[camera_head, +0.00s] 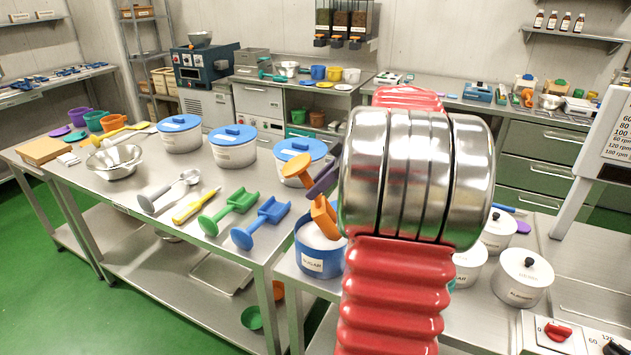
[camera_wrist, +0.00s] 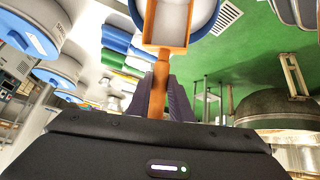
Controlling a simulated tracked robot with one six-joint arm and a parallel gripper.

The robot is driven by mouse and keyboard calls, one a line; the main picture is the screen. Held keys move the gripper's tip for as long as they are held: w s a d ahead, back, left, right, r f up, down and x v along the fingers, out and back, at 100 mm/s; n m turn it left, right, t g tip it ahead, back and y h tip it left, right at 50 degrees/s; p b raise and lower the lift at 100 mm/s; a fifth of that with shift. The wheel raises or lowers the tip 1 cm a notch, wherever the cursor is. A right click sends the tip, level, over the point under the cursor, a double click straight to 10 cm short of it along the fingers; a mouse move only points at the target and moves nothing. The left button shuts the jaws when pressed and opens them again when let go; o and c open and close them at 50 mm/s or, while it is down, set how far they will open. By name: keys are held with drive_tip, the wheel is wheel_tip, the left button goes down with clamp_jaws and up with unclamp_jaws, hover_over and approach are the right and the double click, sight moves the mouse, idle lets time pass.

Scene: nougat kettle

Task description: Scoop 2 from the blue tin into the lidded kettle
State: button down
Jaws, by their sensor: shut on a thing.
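The blue tin (camera_head: 318,262), labelled sugar, stands at the table's front edge with white contents showing. My gripper (camera_head: 322,183) has purple fingers and is shut on the handle of an orange scoop (camera_head: 324,216). The scoop's pan is at the tin's mouth, in front of the white contents; I cannot tell whether it touches them. In the wrist view the orange scoop (camera_wrist: 157,85) runs up from between the fingers (camera_wrist: 158,100), with its pan against the blue rim of the tin (camera_wrist: 208,14). The pan looks pale inside; its fill is unclear. I cannot identify the lidded kettle; my arm hides the middle right.
White lidded pots (camera_head: 522,277) stand right of my arm, near a red knob (camera_head: 557,332) and an rpm board (camera_head: 612,140). A green scoop (camera_head: 228,211), a blue scoop (camera_head: 261,223) and blue-lidded tubs (camera_head: 233,147) crowd the left table.

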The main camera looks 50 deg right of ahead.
sight(312, 210)
drive_tip(key=shift+s+d+f, duration=0.2)
drive_tip(key=shift+f, duration=0.7)
drive_tip(key=shift+s+d+f, duration=0.15)
drive_tip(key=shift+s+f, duration=0.05)
drive_tip(key=shift+f, duration=0.7)
drive_tip(key=shift+w+a+f+g+h, duration=0.8)
drive_tip(key=shift+w+g+h, duration=0.1)
drive_tip(key=shift+g, duration=0.1)
drive_tip(key=shift+w+a+f+n+g+h, duration=0.65)
drive_tip(key=shift+w+a+g+h, duration=2.25)
drive_tip(key=shift+w+g+h, duration=0.25)
drive_tip(key=shift+g, duration=0.35)
drive_tip(key=shift+w+a+r, duration=0.1)
drive_tip(key=shift+a+r, duration=0.05)
drive_tip(key=shift+r, duration=1.25)
drive_tip(key=shift+w+a+r, duration=0.1)
drive_tip(key=shift+a+r, duration=0.05)
drive_tip(key=shift+r, duration=1.25)
drive_tip(key=shift+s, duration=0.1)
